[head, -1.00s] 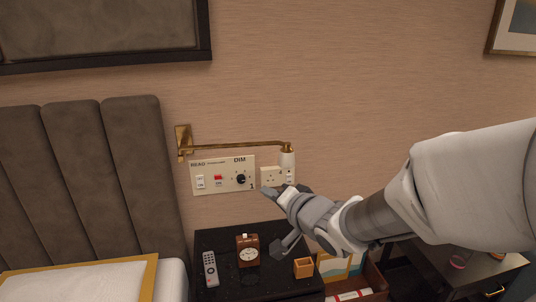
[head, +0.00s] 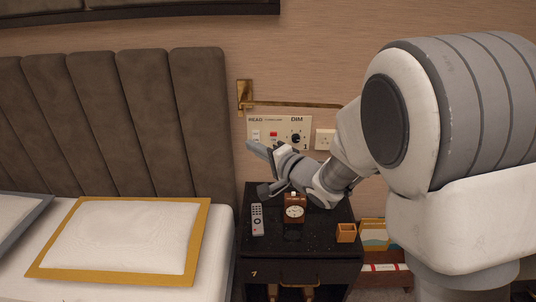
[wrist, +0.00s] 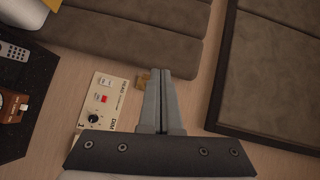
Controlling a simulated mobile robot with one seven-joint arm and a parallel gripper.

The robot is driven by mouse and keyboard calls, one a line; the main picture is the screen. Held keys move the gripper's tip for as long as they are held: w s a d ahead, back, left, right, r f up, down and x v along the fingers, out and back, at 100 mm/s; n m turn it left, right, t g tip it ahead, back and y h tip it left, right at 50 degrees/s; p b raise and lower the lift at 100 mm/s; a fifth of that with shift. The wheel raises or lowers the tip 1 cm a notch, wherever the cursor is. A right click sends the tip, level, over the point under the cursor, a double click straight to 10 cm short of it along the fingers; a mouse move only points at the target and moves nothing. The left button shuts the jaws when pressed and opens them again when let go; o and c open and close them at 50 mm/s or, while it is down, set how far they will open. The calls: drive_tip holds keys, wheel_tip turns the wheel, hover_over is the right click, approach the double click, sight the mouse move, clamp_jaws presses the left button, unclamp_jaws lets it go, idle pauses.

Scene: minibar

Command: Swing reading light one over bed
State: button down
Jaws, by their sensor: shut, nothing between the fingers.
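The reading light's brass wall bracket (head: 244,96) is fixed above the switch panel, right of the headboard. Its thin brass arm (head: 300,104) runs to the right along the wall. The lamp head is hidden behind my arm. My gripper (head: 252,146) is in front of the left part of the panel, below the brass arm. Whether the fingers touch the light cannot be told. The bed (head: 215,235) is at the left.
The switch panel (head: 280,122), marked READ and DIM, and a socket (head: 325,139) are on the wall. Below, a black nightstand (head: 325,232) bears a remote (head: 257,220), a clock (head: 294,209) and a small wooden box (head: 346,233). A grey headboard (head: 140,125) stands to the left.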

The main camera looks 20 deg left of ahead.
drive_tip(key=shift+a+f, duration=0.25)
drive_tip(key=shift+a, duration=1.05)
drive_tip(key=shift+a+f, duration=0.25)
drive_tip(key=shift+a, duration=1.05)
drive_tip(key=shift+w, duration=0.1)
